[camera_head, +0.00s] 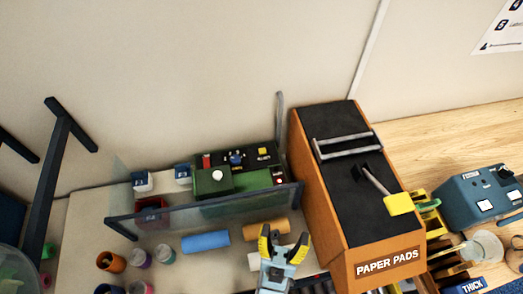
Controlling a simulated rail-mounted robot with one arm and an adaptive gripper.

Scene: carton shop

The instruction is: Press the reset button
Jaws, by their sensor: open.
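A green machine with a black panel (224,162) stands behind a clear screen at the back. Its panel carries a red part (207,160), a dark blue knob (236,158) and a yellow button (263,151) with small white lettering beneath. The lettering is too small to read surely, so I cannot tell which control is the reset button. A white knob (217,175) sits on the green block in front. My gripper (283,240), with yellow-tipped fingers, is open and empty at the lower middle. In the picture it is below the machine, apart from the panel.
A clear screen with a dark frame (205,208) stands in front of the machine. A tall orange box marked PAPER PADS (386,264) stands to the right. A blue roll (205,242), an orange roll (266,230) and small cups lie in front. A blue-grey device (478,195) is far right.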

